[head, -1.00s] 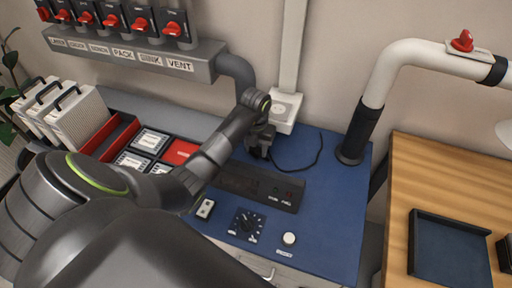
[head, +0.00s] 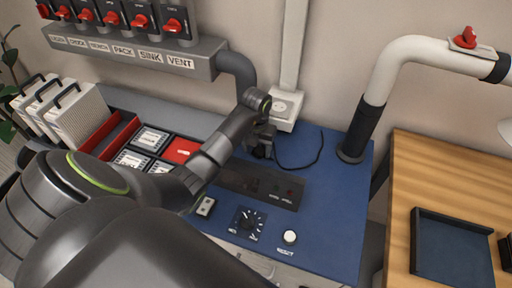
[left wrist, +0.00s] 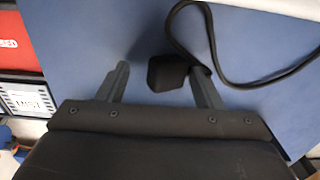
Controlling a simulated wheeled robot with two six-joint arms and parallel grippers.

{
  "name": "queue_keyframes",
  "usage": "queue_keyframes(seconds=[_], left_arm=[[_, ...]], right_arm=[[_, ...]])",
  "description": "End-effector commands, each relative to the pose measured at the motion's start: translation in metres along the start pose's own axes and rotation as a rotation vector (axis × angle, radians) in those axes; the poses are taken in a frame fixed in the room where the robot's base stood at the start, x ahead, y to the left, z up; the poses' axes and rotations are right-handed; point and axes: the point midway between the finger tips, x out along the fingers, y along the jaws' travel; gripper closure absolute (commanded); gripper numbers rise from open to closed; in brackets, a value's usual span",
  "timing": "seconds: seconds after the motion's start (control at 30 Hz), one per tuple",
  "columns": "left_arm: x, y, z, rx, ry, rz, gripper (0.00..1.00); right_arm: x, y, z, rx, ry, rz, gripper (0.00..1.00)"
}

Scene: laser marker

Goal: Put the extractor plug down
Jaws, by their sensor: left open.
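The extractor plug (left wrist: 168,73) is a small black block with a black cord (left wrist: 213,45) in the left wrist view. It lies on the blue bench top (left wrist: 90,30), between my open left fingers, near the right one, with a gap to the left one. My left gripper (left wrist: 160,72) is open and low over the bench. In the head view my left gripper (head: 262,145) is near the bench's back edge, below the white wall socket (head: 284,109). There the plug is hard to tell from the dark fingers; its cord (head: 321,150) curves to the right. My right gripper is not in view.
A dark control panel (head: 258,186) lies just in front of the gripper, with a dial (head: 247,223) and a white button (head: 290,237) nearer. A pipe in a black sleeve (head: 359,132) stands at right. Blue bench to the right of the panel is clear.

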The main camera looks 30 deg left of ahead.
Motion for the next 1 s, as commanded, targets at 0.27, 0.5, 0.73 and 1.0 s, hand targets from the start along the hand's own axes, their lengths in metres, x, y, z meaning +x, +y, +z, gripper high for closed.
queue_keyframes(seconds=[0.27,0.5,0.73,1.0], left_arm=[[-0.046,0.0,0.002,0.001,-0.008,0.0,0.38],[-0.095,0.0,0.0,0.0,0.0,0.0,0.38],[-0.119,0.0,0.0,0.0,0.0,0.0,0.38],[-0.13,0.0,0.0,0.0,0.0,0.0,0.38]], right_arm=[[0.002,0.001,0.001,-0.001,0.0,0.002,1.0],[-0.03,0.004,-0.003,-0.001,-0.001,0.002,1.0],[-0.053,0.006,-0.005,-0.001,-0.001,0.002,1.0],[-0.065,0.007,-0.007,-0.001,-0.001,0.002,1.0]])
